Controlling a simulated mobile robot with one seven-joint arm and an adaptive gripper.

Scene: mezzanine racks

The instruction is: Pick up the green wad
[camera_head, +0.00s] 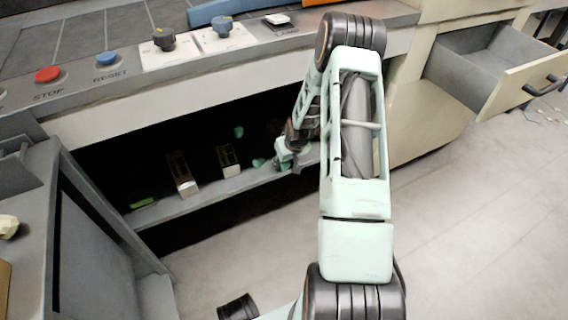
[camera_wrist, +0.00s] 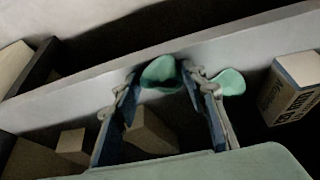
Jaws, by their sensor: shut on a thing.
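A green wad (camera_wrist: 160,74), teal and rounded, sits between the fingertips of my gripper (camera_wrist: 162,82) in the wrist view. My gripper is shut on it, with the two fingers on either side. A second teal lump (camera_wrist: 230,82) lies just outside the right finger. In the head view my gripper (camera_head: 283,157) is inside the dark opening under the counter, by the shelf edge. Two teal lumps show there, one beside the gripper (camera_head: 258,162) and one farther back (camera_head: 238,131). I cannot tell which of these is held.
The low shelf (camera_head: 215,192) has a raised front lip. Small boxes stand on it (camera_head: 182,174), (camera_head: 229,160), and a bright green item (camera_head: 143,203) lies at the left. The counter (camera_head: 180,85) overhangs the opening. An open drawer (camera_head: 500,75) juts out at right.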

